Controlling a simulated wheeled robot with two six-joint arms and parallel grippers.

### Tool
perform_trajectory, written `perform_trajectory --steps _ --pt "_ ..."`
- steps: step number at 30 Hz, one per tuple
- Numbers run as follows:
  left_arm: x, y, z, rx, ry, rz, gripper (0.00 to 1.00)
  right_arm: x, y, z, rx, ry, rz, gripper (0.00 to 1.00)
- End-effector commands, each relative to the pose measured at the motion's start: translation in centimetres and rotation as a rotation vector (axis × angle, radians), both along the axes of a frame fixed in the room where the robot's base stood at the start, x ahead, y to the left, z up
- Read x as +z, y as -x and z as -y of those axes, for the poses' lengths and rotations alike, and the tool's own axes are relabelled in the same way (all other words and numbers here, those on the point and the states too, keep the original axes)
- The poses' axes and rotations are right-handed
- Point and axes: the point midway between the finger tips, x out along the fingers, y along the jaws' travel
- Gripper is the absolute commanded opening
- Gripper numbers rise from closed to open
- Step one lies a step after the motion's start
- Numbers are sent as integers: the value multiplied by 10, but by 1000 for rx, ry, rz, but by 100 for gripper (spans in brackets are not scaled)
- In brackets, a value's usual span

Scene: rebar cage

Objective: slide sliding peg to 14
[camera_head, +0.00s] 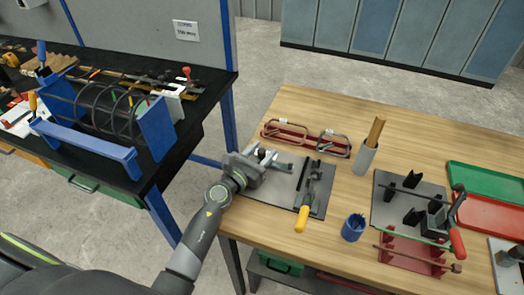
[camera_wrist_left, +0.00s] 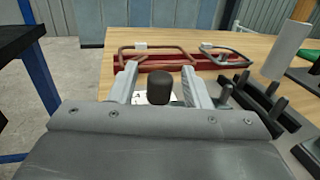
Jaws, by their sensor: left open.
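My left gripper (camera_head: 276,161) is open over the left part of a grey plate on the wooden table. In the left wrist view its two fingers (camera_wrist_left: 159,78) stand either side of a dark round-topped peg (camera_wrist_left: 159,90), apparently the sliding peg, with gaps at both sides. A white label with dark marks (camera_wrist_left: 141,98) shows partly beside the peg; I cannot read a 14. The fingers and gripper body hide the peg's base. The plate (camera_head: 317,207) also carries dark upright pegs and a lever with a yellow handle (camera_head: 302,219). My right gripper is not in view.
Two wire stirrups lie on a red rack (camera_head: 305,138) behind the plate. A grey tube (camera_head: 364,160), a blue cup (camera_head: 353,228) and a red-based fixture (camera_head: 410,254) stand to the right. A black bench (camera_head: 181,143) with a rebar cage (camera_head: 106,110) is at left.

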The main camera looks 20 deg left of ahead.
Motion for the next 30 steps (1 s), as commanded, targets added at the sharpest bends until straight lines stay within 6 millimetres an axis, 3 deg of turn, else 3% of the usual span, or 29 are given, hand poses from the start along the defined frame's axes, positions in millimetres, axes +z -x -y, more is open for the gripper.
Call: perform_trajectory --steps 10,20,30 --pt "0 -4 1 0 0 0 44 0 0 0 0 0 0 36" --pt "0 -4 1 0 0 0 2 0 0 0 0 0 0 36" --pt "-1 -4 -8 0 -4 -1 0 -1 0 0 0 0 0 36"
